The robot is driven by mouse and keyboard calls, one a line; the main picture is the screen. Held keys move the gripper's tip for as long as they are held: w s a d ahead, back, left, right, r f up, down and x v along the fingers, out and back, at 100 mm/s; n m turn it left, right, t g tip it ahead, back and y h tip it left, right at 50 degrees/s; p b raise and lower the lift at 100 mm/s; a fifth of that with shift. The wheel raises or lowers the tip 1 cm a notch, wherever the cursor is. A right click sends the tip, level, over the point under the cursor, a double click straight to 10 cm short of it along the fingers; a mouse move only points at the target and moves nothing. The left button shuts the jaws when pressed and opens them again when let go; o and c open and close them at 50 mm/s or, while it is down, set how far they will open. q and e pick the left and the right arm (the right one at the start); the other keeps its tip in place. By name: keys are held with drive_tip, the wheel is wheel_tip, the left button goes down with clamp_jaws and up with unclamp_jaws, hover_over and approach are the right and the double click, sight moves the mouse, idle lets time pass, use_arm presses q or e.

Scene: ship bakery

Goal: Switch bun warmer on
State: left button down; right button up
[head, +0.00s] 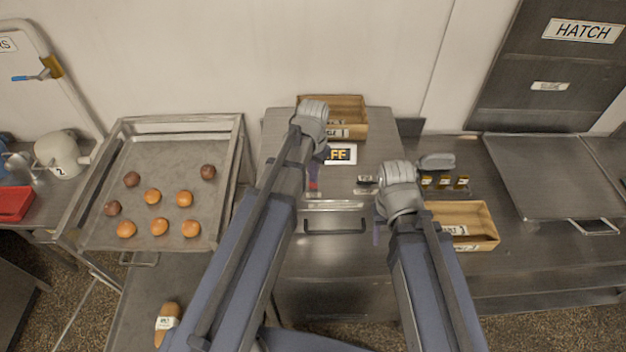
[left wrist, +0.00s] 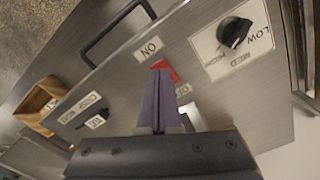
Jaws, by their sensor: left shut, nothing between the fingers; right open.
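The bun warmer (head: 345,262) is a steel box with a front handle, in the middle of the head view. Its red switch (left wrist: 172,72) sits between an ON label (left wrist: 149,48) and a second, partly hidden label in the left wrist view. My left gripper (left wrist: 159,73) is shut and empty, its purple fingertips right at the red switch and covering part of it. I cannot tell whether they touch or which way the switch is tipped. In the head view my left gripper (head: 319,160) is partly hidden by its arm. My right gripper (head: 378,233) is open, near the warmer's right side.
A dial (left wrist: 234,33) with a LOW mark is beside the switch. Wooden boxes stand behind (head: 352,106) and to the right (head: 482,222). A tray (head: 190,135) of buns is at left. A steel lid or plate (head: 560,175) lies below the hatch (head: 545,75).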

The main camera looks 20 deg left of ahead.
sight(313, 185)
use_arm(q)
drive_tip(key=shift+f+b, duration=0.95)
idle(0.7)
wheel_tip(313, 185, up, 7)
drive_tip(key=p, duration=0.7)
drive_tip(key=shift+r, duration=0.15)
idle(0.3)
